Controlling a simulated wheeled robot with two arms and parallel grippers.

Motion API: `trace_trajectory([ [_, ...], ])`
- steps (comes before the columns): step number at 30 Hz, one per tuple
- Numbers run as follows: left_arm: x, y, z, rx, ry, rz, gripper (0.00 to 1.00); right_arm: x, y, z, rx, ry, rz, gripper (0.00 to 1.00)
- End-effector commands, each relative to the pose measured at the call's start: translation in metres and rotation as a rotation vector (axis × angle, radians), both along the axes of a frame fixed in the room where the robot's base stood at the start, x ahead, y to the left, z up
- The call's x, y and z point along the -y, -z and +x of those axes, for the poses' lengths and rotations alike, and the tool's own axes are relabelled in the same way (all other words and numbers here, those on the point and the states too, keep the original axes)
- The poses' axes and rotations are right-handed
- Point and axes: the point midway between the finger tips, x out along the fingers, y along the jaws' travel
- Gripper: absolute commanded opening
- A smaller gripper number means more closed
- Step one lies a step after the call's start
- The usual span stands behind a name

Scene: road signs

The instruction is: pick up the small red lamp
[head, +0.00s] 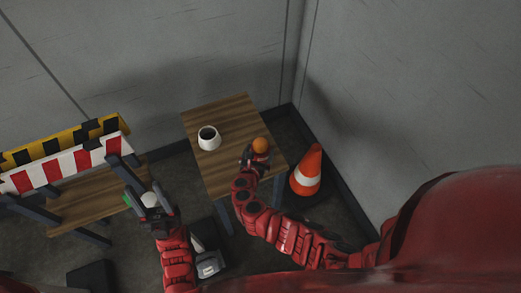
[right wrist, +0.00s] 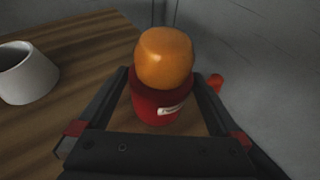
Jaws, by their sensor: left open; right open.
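The small red lamp (right wrist: 158,103) has a red base with a pale label and an orange dome on top. It stands upright on the small wooden table, and its orange dome shows in the head view (head: 260,145). My right gripper (head: 257,158) is open at the lamp. In the right wrist view its two fingers lie on either side of the red base; I cannot tell whether they touch it. My left gripper (head: 150,196) is open, away to the left near the barrier; a pale rounded shape shows between its fingers, unclear what.
A white cup (head: 209,139) with dark contents stands on the wooden table (head: 232,112), left of the lamp. An orange-and-white cone (head: 307,172) stands right of the table. A striped barrier (head: 68,160) and a wooden surface (head: 95,197) are at left. Grey walls close the back and right.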

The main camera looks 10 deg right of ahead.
Motion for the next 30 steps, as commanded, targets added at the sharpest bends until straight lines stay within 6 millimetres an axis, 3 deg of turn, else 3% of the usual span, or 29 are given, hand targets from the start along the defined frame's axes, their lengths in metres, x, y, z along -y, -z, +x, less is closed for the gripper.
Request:
trace_trajectory([
  [13,0.0000,-0.0003,0.0000,0.000,0.000,0.000,0.50,0.0058,0.0058,0.0096,-0.002,0.001,0.001,1.00],
  [27,0.0000,-0.0003,0.0000,0.000,0.000,0.000,0.50,0.0057,0.0059,0.0094,-0.003,0.001,0.000,0.15],
  [30,0.0000,-0.0003,0.0000,0.000,0.000,0.000,0.50,0.0057,0.0055,0.0096,-0.002,0.000,0.000,0.14],
])
